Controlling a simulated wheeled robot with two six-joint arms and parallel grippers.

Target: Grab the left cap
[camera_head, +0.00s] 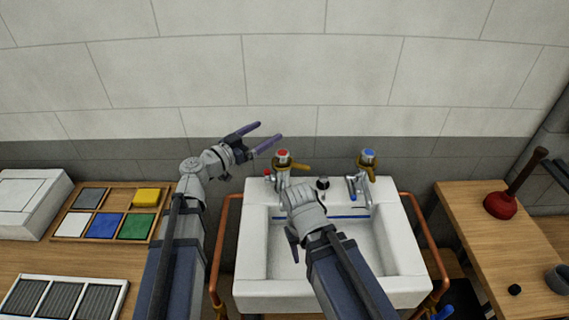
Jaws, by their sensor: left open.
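The left cap (282,153) is red and sits on top of the left tap (283,172) at the back of the white sink (255,250). The right tap has a blue cap (368,153). My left gripper (268,132) is open and empty, with its two purple fingers pointing right. It appears just above and left of the red cap, apart from it in the picture. My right gripper (293,243) shows over the sink basin. Its wrist hides most of its fingers and part of the left tap's lower body.
Copper pipes (424,240) run around the sink. A wooden counter at left holds a tray with coloured tiles (104,225) and a white box (30,203). A right bench (490,235) holds a red plunger (501,205). A tiled wall stands behind.

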